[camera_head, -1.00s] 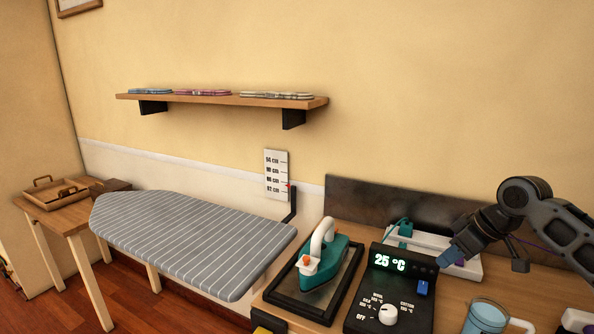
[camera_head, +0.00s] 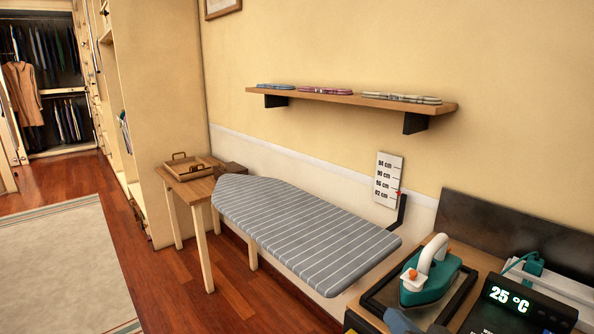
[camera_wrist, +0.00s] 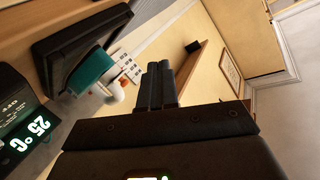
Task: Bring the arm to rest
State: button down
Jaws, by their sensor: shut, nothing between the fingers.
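My gripper (camera_wrist: 159,84) shows in the wrist view with its two dark fingers together and nothing held between them. It points past the shelf towards the wall and the picture frame. The rest of my arm is out of the head view.
The control box (camera_head: 512,300) reads 25 °C, right of the iron. A striped ironing board (camera_head: 305,228) stands left of the worktop. A wall shelf (camera_head: 340,97) holds folded cloths. A wooden tray (camera_head: 190,170) sits on a small table. Open floor and a rug (camera_head: 65,265) lie left.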

jog(key=s+a+f+m+h, duration=0.1)
jog(key=s+f+h, duration=0.15)
jog(key=s, duration=0.85)
jog(key=s+a+f+m+h, duration=0.1)
jog(key=s+f+h, duration=0.15)
jog(key=s, duration=0.95)
jog(key=s+d+r+n, duration=0.2)
jog(key=s+d, duration=0.1)
jog(key=s, duration=0.5)
jog(key=s+d+r+n+y, duration=0.1)
jog(key=s+d+r+n, duration=0.1)
jog(key=s, duration=0.7)
jog(key=shift+s+d+r+n+g, duration=0.2)
jog(key=shift+d+r+n+g, duration=0.15)
jog(key=shift+d+r, duration=0.4)
